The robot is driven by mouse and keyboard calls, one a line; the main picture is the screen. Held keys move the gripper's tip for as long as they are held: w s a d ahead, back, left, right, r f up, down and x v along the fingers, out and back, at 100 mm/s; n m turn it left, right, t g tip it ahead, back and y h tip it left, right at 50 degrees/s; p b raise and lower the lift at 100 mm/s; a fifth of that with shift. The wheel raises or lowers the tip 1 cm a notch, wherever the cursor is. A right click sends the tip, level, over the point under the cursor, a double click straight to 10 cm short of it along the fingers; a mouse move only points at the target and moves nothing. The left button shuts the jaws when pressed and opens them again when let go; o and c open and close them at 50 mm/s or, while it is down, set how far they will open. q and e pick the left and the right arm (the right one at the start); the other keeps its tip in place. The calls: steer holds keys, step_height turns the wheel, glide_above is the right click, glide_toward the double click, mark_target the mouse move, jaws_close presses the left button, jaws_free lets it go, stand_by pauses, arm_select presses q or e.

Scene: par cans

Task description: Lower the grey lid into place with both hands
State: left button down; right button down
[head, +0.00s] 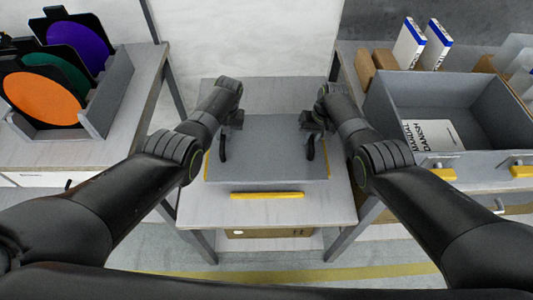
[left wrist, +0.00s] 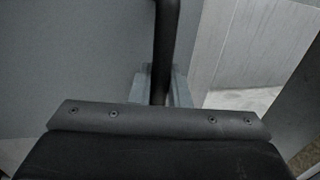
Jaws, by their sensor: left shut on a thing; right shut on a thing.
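The grey lid (head: 266,150) is a flat panel at the centre of the head view, over the middle table, with a black handle near each side. My left gripper (head: 228,127) is shut on its left handle (head: 223,148). My right gripper (head: 309,127) is shut on its right handle (head: 310,149). In the left wrist view, the black handle bar (left wrist: 166,40) runs into the left gripper's jaws (left wrist: 163,88), with the grey lid surface (left wrist: 70,60) beside it. Yellow shows along the lid's left and right edges. Whether the lid touches what lies beneath is hidden.
A rack (head: 108,95) with coloured discs stands on the left. A grey open bin (head: 470,95) holding a manual (head: 433,135) stands on the right. White-and-blue boxes (head: 436,45) stand behind it.

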arm_select(q)
steer(key=shift+w+r, duration=0.1)
arm_select(e)
steer(key=shift+w+r, duration=0.1)
steer(key=shift+r, duration=0.05)
stand_by(0.4)
